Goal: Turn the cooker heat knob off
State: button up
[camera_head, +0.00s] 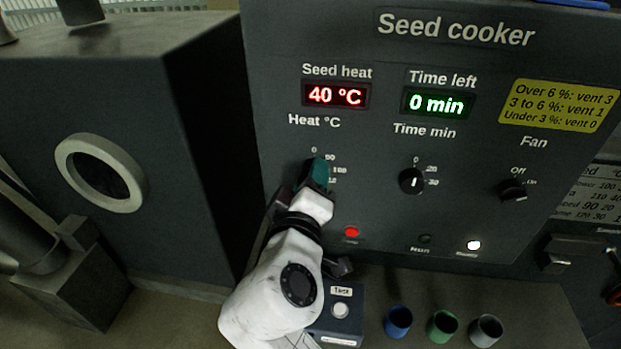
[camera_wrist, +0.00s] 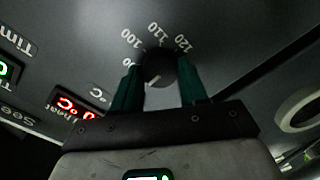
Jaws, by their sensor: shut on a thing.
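The Seed cooker panel (camera_head: 440,75) faces me, with the heat dial at its lower left under "Heat °C". My gripper (camera_head: 318,172) reaches up to this dial and hides the knob in the head view. In the wrist view the dark round heat knob (camera_wrist: 160,67) sits between the two green fingers of my gripper (camera_wrist: 159,80), which is shut on it. A pale line on the knob runs toward the lower left, away from the 110 and 120 marks. The number at its end is hidden.
The seed heat display (camera_head: 335,95) reads 40 °C; the time display (camera_head: 436,103) reads 0 min. The time knob (camera_head: 411,181) and fan knob (camera_head: 513,190) are to the right. A red lamp (camera_head: 351,232) glows beside my arm. Blue, green and grey cups (camera_head: 442,325) stand below.

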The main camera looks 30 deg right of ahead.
jog(key=shift+a, duration=0.1)
jog(key=o, duration=1.1)
jog(key=shift+c, duration=0.2)
jog(key=shift+s, duration=0.1)
jog(key=b+v, duration=0.2)
jog(key=v, duration=0.8)
jog(key=shift+s+a, duration=0.2)
jog(key=shift+r, duration=0.1)
jog(key=s+d+f+m+g+y, duration=0.15)
jog(key=d+f+g, duration=0.35)
jog(key=f, duration=0.5)
jog(key=s+d+f+g+y, duration=0.2)
jog(key=s+d+f+y, duration=0.1)
jog(key=d+f, duration=0.55)
jog(key=s+f+m+g+y, duration=0.3)
jog(key=s+f+g+y, duration=0.2)
jog(key=s+f, duration=1.1)
jog(key=shift+s+d+g, duration=0.25)
jog(key=shift+d+g, duration=0.15)
jog(key=shift+g, duration=0.1)
